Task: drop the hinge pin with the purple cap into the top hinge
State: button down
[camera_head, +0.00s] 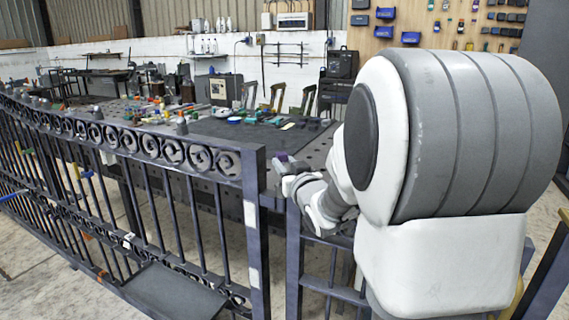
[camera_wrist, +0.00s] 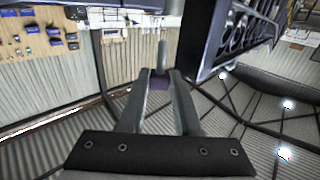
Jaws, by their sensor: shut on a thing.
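My gripper (camera_head: 287,166) is just right of the top of the gate's dark end post (camera_head: 256,200) in the head view. Its fingers (camera_wrist: 160,78) are shut on the hinge pin in the wrist view. The pin's purple cap (camera_wrist: 160,84) sits between the fingers, and its grey shaft (camera_wrist: 162,54) extends beyond the tips. The purple cap also shows in the head view (camera_head: 282,157). The dark metal gate (camera_head: 150,150) has a row of scroll rings along its top. The top hinge cannot be made out clearly; it is small, dark and partly behind my arm.
A second post (camera_head: 293,255) stands right of the gate's end post, with a narrow gap between. A dark workbench (camera_head: 235,137) with many small tools stands behind the gate. In the wrist view, the scroll ironwork (camera_wrist: 240,38) is close at the upper right.

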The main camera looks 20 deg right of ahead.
jog(key=shift+f+b, duration=0.5)
jog(key=shift+f, duration=0.25)
jog(key=shift+s+f+b, duration=0.1)
jog(key=shift+f+b, duration=1.95)
jog(key=shift+b, duration=0.35)
dwell(1.1)
jog(key=c, duration=0.5)
grip_release()
jog(key=shift+s, duration=0.15)
